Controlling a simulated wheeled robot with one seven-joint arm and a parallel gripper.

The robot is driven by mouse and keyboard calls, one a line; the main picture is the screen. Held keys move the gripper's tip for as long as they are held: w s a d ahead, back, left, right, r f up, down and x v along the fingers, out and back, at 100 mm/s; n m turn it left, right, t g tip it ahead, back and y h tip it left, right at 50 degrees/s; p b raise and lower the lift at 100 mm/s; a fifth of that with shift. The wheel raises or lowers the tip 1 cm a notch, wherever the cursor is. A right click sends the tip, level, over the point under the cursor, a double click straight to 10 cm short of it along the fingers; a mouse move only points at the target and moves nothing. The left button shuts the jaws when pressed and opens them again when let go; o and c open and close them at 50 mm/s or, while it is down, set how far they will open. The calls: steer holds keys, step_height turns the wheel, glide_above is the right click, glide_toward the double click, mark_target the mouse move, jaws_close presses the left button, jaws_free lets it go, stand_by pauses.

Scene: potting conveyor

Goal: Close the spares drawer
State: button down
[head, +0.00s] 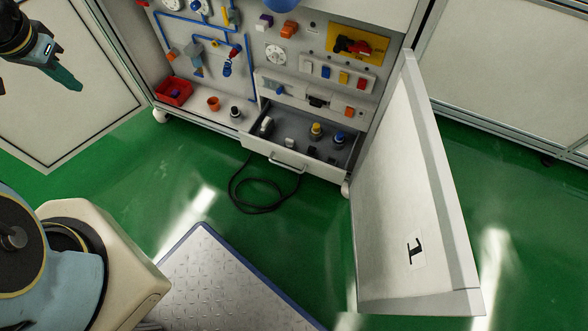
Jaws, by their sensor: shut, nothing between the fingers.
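The spares drawer (262,154) is pulled out at the bottom of a grey cabinet. It has a white front with a bar handle (286,164). Inside the drawer are several small parts, among them a yellow-topped one (316,131) and a blue-topped one (339,139). My gripper (66,80) is at the upper left, well apart from the drawer, with its teal fingers shut and empty. Nothing hides the drawer front or the handle.
The cabinet door (400,200) stands wide open on the right. A black cable (262,209) lies looped on the green floor below the drawer. A red bin (173,92) and an orange cup (213,103) sit left of it. A metal plate (225,285) lies in front.

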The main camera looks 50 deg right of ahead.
steer(key=s+d+f+m+h+b, duration=0.25)
steer(key=d+f+m+b, duration=0.5)
steer(key=f, duration=0.65)
steer(key=m+g+h+b, duration=0.3)
steer(key=m+g+b, duration=0.65)
steer(key=b, duration=1.35)
glide_toward(303, 160)
steer(key=s+f+m+t, duration=0.1)
steer(key=s+d+f+m+t, duration=0.1)
steer(key=s+f+t, duration=0.1)
steer(key=shift+s+d+f+m, duration=0.15)
steer(key=shift+s+m, duration=0.1)
steer(key=shift+m, duration=0.15)
steer(key=shift+w+d, duration=0.15)
steer(key=shift+d, duration=0.4)
